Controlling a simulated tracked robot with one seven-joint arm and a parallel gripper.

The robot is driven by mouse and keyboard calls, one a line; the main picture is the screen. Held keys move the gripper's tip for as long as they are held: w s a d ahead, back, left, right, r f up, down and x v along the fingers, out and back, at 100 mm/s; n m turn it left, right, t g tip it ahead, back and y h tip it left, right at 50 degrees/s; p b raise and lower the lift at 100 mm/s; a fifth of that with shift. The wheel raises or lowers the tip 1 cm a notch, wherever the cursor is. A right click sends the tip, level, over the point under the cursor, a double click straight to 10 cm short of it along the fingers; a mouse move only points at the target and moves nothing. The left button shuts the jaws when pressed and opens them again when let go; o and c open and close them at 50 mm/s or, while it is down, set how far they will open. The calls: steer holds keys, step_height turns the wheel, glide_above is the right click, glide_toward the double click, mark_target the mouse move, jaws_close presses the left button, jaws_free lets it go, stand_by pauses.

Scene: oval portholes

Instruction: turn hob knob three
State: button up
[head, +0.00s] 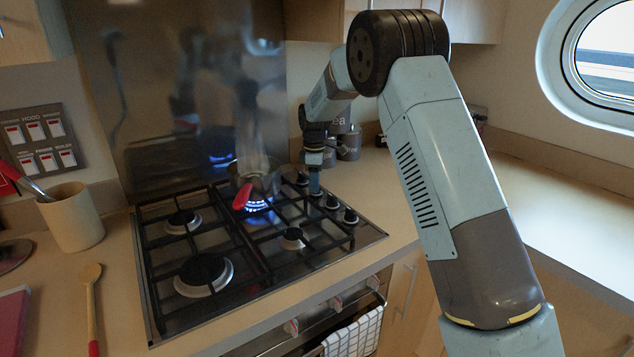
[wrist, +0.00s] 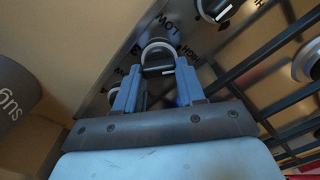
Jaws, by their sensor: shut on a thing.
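The gas hob (head: 160,300) has a row of dark knobs along its right side. Two knobs, (head: 332,202) and (head: 350,216), show clear in front of my gripper, and one knob (head: 302,179) shows behind it. My gripper (head: 314,185) points down at the knob between these. In the wrist view my gripper (wrist: 158,72) is shut on this hob knob (wrist: 158,56), with a blue finger on each side. The panel beside it reads LOW and HIGH. A neighbouring knob (wrist: 213,8) is at the top, clear of the fingers.
A blue flame (head: 257,205) burns at the back-right burner, under a metal pan with a red handle (head: 242,197), close left of my gripper. Dark canisters (head: 348,143) stand behind my gripper. The counter to the right (head: 570,215) is clear.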

steer(key=m, duration=0.4)
steer(key=shift+w+r+m, duration=0.2)
steer(key=shift+w+m, duration=0.1)
steer(key=shift+w, duration=0.05)
steer(key=m, duration=0.3)
steer(key=shift+d+m, duration=0.1)
steer(key=shift+m, duration=0.3)
steer(key=m, duration=0.4)
steer(key=shift+w+d, duration=0.1)
steer(key=m, duration=0.4)
steer(key=shift+f, duration=0.1)
steer(key=m, duration=0.6)
steer(key=shift+d, duration=0.15)
steer(key=m, duration=0.5)
steer(key=shift+s+m, duration=0.2)
steer(key=shift+m, duration=0.2)
